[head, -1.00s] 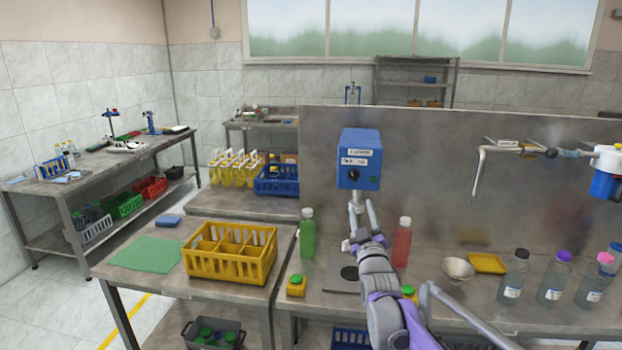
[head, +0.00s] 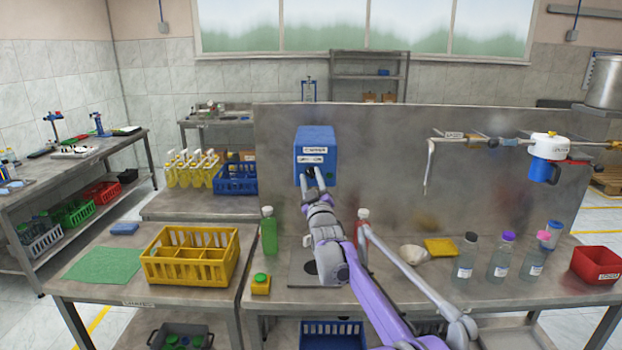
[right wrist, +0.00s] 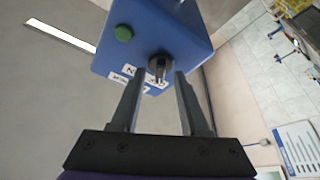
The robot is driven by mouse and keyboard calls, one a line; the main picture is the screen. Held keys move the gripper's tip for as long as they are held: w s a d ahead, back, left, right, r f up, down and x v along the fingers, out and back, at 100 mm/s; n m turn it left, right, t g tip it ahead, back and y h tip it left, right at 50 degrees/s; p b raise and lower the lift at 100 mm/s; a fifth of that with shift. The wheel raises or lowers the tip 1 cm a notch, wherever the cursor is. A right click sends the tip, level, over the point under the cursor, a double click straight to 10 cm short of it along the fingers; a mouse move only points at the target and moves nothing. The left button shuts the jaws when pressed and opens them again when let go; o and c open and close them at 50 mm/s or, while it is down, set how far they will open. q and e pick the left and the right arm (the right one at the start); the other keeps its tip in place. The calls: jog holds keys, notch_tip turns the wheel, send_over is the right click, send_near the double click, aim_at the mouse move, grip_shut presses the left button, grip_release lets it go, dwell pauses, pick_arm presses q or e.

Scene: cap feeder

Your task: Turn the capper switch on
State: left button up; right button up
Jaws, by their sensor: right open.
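The capper is a blue box (head: 316,140) mounted on the steel back panel, with white labels on its front. Its dark rotary switch (right wrist: 158,66) and a round green button (right wrist: 123,33) show in the right wrist view. My right gripper (head: 312,171) is open at the front of the box. In the right wrist view its two fingers (right wrist: 161,74) stand on either side of the switch, apart from each other. I cannot tell whether they touch it. In the head view the fingers partly hide the switch. My left gripper is not in view.
Below the capper stand a green bottle (head: 269,235) and a red bottle (head: 361,230). A yellow crate (head: 190,268) is on the left table. Several clear bottles, a bowl (head: 414,254) and a red bin (head: 597,265) are on the right. A filter pipe (head: 430,165) hangs right of the capper.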

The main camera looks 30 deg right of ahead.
jog(key=shift+c, duration=0.2)
grip_shut()
dwell(0.3)
jog(key=m+h, duration=0.2)
jog(key=m, duration=0.2)
jog(key=shift+a+p, duration=0.1)
jog(key=shift+p, duration=0.3)
jog(key=m+h, duration=0.1)
jog(key=m, duration=0.1)
jog(key=m+g+h+p, duration=0.1)
jog(key=m, duration=0.2)
jog(key=shift+w+a+h, duration=0.1)
jog(key=shift+h, duration=0.2)
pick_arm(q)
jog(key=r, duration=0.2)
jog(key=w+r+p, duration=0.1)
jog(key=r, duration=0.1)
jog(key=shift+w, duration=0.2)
pick_arm(e)
jog(key=m+g+h, duration=0.1)
jog(key=m, duration=0.3)
jog(key=m+g+h, duration=0.1)
jog(key=m+g, duration=0.1)
jog(key=m, duration=0.2)
jog(key=shift+a+h, duration=0.1)
jog(key=shift+h, duration=0.3)
jog(key=shift+m+g, duration=0.4)
